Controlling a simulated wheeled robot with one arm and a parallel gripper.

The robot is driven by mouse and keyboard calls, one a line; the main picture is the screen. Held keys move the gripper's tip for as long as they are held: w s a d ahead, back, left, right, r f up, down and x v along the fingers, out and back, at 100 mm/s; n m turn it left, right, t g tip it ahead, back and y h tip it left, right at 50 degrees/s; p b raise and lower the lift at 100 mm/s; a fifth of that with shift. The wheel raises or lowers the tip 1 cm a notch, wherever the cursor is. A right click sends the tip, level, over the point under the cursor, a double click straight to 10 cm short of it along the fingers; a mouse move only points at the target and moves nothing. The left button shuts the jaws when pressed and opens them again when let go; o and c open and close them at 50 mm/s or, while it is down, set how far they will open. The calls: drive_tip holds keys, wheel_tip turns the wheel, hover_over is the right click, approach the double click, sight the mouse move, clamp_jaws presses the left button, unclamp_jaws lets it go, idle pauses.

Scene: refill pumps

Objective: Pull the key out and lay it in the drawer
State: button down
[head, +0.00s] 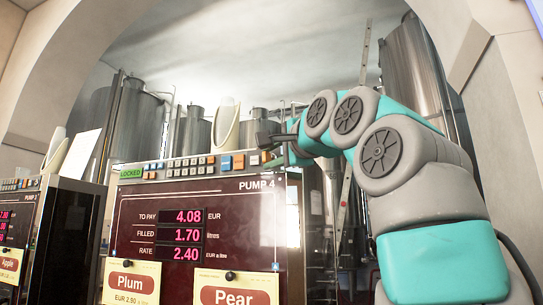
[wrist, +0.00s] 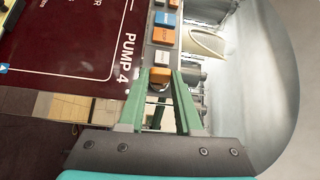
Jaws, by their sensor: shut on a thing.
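My gripper (wrist: 163,80) has its green fingers closed at the right end of the button row on Pump 4 (head: 225,185). A small orange-tan piece (wrist: 159,76) shows between the fingertips, and I take it to be the key. Whether it is still in its lock cannot be told. In the head view my gripper (head: 272,160) is at the top right corner of the pump's front, and the key cannot be made out there. A green LOCKED sign (head: 131,172) shows on the pump's left. No drawer can be made out in either view.
The display (head: 187,236) reads 4.08, 1.70 and 2.40. Plum (head: 131,283) and Pear (head: 234,290) cards hang below it. Another pump (head: 45,240) stands at the left. A pale spout (head: 226,125) rises behind the button row. Steel tanks (head: 137,120) stand behind.

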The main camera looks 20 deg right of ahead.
drive_tip(key=shift+f, duration=0.1)
drive_tip(key=shift+s+a, duration=0.2)
idle(0.4)
drive_tip(key=shift+s+a, duration=0.55)
drive_tip(key=shift+s+a, duration=0.65)
drive_tip(key=shift+a, duration=0.05)
drive_tip(key=shift+s+a, duration=0.5)
drive_tip(key=shift+s, duration=0.05)
drive_tip(key=shift+s+a, duration=0.2)
idle(0.5)
